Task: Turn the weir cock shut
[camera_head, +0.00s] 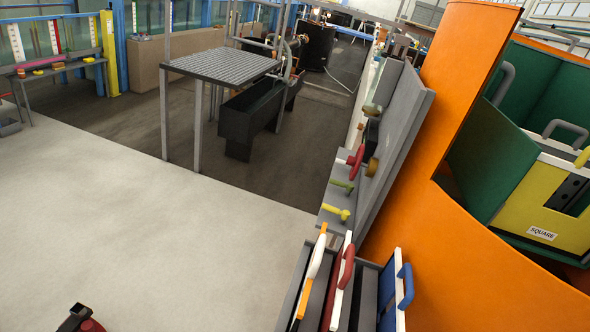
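A grey upright panel (402,135) stands right of centre, seen at a steep angle. Fittings stick out of its left side: a red handwheel (356,163), a brass round knob (372,167), another brass knob (372,110), an olive lever handle (342,185) and a yellow lever handle (336,212). No label shows which of these is the weir cock, and I cannot tell whether any is open or shut. I see no gripper fingers in this view.
An orange curved wall (440,245) stands close right of the panel. Below the panel is a rack with white, red and blue handled boards (345,285). A grey grated table (220,65) and a black trough (255,115) stand farther back. The pale floor (140,215) at left is mostly clear.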

